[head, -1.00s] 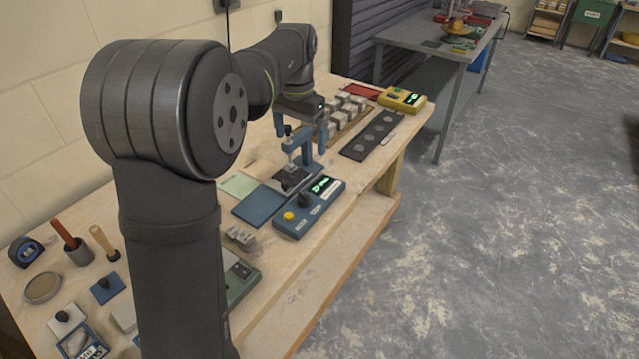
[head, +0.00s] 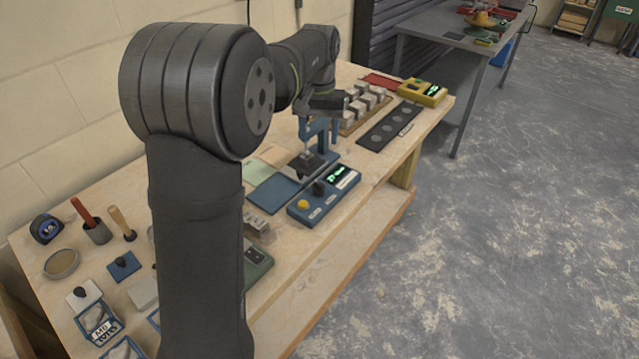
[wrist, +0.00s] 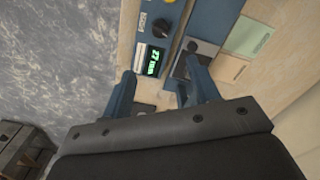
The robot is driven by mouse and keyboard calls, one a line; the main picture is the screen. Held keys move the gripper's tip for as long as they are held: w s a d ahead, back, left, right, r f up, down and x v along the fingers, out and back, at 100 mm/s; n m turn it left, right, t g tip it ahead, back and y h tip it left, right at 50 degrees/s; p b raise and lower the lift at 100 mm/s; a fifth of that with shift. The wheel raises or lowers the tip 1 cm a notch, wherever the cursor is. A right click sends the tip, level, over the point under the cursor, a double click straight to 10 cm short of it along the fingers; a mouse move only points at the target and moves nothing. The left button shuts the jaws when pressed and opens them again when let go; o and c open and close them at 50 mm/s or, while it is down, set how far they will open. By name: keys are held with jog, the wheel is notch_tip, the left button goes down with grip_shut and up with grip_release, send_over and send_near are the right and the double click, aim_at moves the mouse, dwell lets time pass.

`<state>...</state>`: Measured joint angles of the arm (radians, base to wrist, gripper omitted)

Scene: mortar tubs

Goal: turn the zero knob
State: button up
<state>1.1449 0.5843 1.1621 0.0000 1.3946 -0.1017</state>
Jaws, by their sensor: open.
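The zero knob looks to be the black knob (head: 319,187) on the blue instrument box (head: 328,202). It also shows at the top of the wrist view (wrist: 181,27), on the box beside the lit green display (wrist: 150,62). A yellow button (head: 303,204) is near it; the labels are too small to read. My gripper (wrist: 158,82) is open, with its blue fingers apart and nothing between them. The knob is beyond the fingertips, apart from them. In the head view my gripper (head: 318,128) is above and behind the box, and its fingers overlap blue parts there.
A dark plate (wrist: 198,50) lies close by the right finger. Blue (head: 274,194) and pale green pads lie left of the box. Blocks on a wooden rack (head: 365,107), a black strip with round recesses (head: 388,127) and a yellow meter (head: 423,92) are farther back.

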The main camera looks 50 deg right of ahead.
aim_at(319, 184)
notch_tip(319, 184, down, 17)
jog(key=shift+r, duration=0.1)
dwell(0.3)
jog(key=c, duration=1)
